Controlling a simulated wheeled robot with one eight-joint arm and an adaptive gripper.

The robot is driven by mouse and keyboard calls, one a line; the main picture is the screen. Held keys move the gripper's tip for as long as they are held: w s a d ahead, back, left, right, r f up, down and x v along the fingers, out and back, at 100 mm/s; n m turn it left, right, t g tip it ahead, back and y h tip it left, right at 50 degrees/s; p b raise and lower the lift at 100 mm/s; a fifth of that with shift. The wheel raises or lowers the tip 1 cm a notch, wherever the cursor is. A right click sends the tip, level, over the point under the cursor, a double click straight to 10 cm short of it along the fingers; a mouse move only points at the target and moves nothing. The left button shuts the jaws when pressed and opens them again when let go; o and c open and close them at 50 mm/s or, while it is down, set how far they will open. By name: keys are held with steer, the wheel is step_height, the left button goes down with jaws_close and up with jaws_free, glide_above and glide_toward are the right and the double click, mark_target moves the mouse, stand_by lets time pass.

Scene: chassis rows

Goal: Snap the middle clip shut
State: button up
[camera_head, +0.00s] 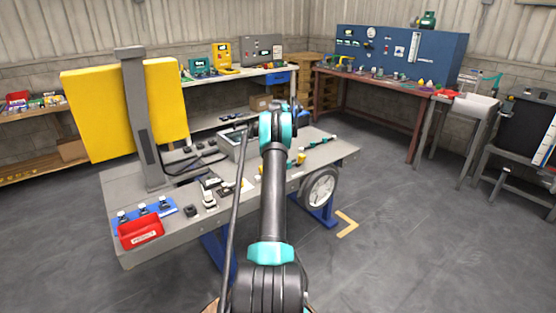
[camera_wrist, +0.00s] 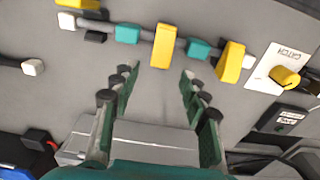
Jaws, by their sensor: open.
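In the wrist view a grey bar or hose runs across the bench top with teal blocks (camera_wrist: 128,34) and yellow clip-like pieces on it. The middle yellow piece (camera_wrist: 165,46) stands between two teal blocks. Another yellow piece (camera_wrist: 230,62) is to its right, and a third (camera_wrist: 78,4) is cut off at the top left. I cannot tell whether the middle one is open or shut. My gripper (camera_wrist: 157,76) is open and empty, its fingertips below the middle yellow piece in the picture and apart from it. My arm hides the gripper in the head view.
On the bench (camera_head: 120,190), a blue strip (camera_head: 156,212) with three black fittings and a red bin (camera_head: 140,232) stand at the left. A post with yellow panels (camera_head: 165,95) rises behind.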

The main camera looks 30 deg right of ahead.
step_height(320, 180, up, 6)
steer(key=shift+s, duration=0.15)
stand_by(0.6)
